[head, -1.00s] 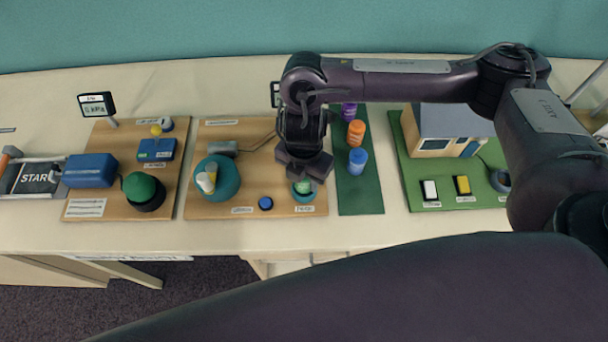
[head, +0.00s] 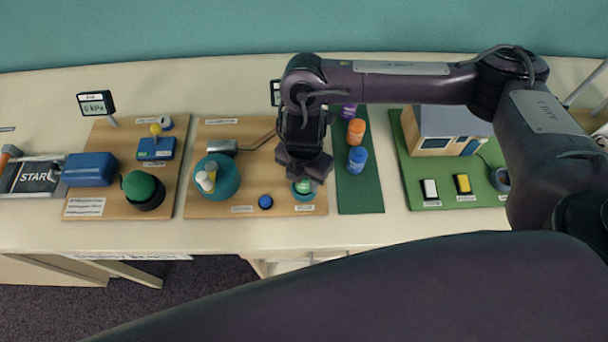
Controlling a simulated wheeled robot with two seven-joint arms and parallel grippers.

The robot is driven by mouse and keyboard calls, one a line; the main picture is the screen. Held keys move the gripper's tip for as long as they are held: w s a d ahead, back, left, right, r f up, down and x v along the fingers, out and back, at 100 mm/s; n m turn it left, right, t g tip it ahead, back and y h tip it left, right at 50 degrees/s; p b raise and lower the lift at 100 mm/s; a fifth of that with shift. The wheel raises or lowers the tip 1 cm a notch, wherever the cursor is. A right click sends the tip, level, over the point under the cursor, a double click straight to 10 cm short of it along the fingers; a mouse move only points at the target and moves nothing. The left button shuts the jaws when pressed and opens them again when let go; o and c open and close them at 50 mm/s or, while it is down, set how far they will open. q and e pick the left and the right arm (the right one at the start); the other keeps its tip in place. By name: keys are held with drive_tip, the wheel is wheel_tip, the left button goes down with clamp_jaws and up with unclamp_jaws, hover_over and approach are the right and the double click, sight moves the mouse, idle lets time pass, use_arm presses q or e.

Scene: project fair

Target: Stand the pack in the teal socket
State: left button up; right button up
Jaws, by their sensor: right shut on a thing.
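A green pack (head: 304,184) is at the teal socket (head: 303,195) on the middle wooden board. Its lower end is within the socket's ring as seen from here, though I cannot tell if it is fully seated. My right gripper (head: 304,172) points down from above and is shut on the green pack, hiding its upper part. The pack looks roughly upright. My left gripper is not in view.
Purple (head: 348,110), orange (head: 356,132) and blue (head: 357,159) packs stand on a green mat (head: 361,198) to the right. A teal bowl (head: 230,184) and a blue button (head: 265,202) are to the left. A model house (head: 447,130) stands farther right.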

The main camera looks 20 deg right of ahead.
drive_tip(key=shift+f+b, duration=0.3)
drive_tip(key=shift+f, duration=0.15)
drive_tip(key=o, duration=0.7)
drive_tip(key=shift+r, duration=0.1)
wheel_tip(320, 180, up, 11)
drive_tip(key=p, duration=1.1)
